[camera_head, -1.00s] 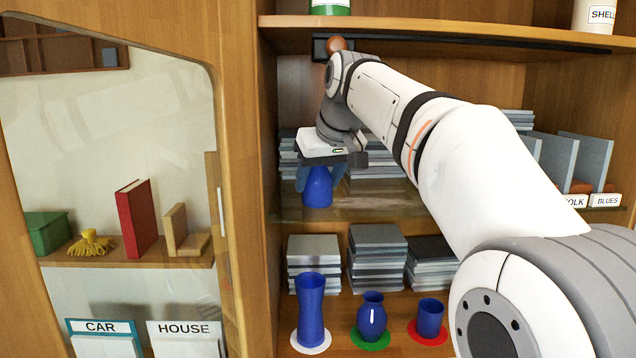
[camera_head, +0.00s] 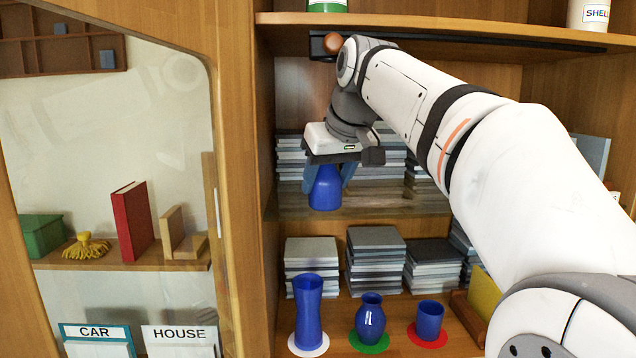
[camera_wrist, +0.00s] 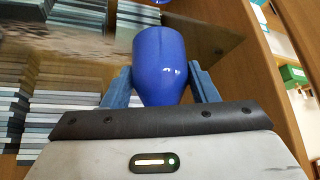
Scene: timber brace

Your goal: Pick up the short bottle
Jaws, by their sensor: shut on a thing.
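The blue short bottle (camera_head: 325,190) is between the two blue fingers of my gripper (camera_head: 327,176) at the left end of the middle shelf. In the wrist view the bottle (camera_wrist: 160,66) fills the space between the fingers of my gripper (camera_wrist: 161,88), which are shut on it from both sides. Its narrow end points toward the palm. In the head view its lower end is near the glass shelf (camera_head: 400,205); I cannot tell whether it touches.
Stacks of grey records (camera_head: 375,250) stand behind and below. A tall blue vase (camera_head: 308,310), a round blue vase (camera_head: 370,322) and a blue cup (camera_head: 429,320) stand on coloured discs on the lower shelf. The upper shelf (camera_head: 450,29) is close above my arm.

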